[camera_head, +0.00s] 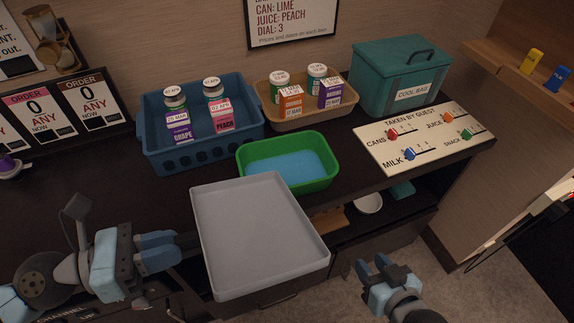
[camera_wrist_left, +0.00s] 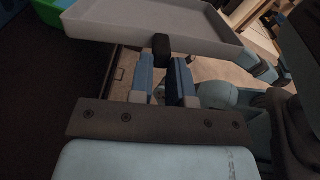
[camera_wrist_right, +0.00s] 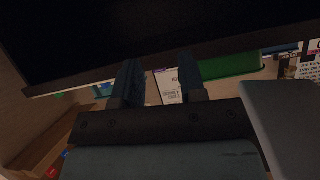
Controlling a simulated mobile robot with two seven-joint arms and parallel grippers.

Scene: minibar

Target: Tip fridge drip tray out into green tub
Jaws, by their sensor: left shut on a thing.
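The grey drip tray (camera_head: 258,238) is a shallow rectangle with a low rim, held above the front of the counter. No liquid can be made out in it. My left gripper (camera_head: 178,246) is shut on a dark tab at the tray's left side; the tab (camera_wrist_left: 161,46) shows between the fingers in the left wrist view. The green tub (camera_head: 328,178) stands on the counter just behind the tray, with a light blue surface inside. The tray's far edge is close to the tub's front. My right gripper (camera_head: 384,268) is open and empty, low at the right of the tray.
A blue basket (camera_head: 160,150) with jars and cartons stands behind left, a tan tray (camera_head: 345,108) of jars and cartons behind. A teal cool bag (camera_head: 375,85) and a sign board (camera_head: 440,160) are at right. Below is an open shelf with a white bowl (camera_head: 368,203).

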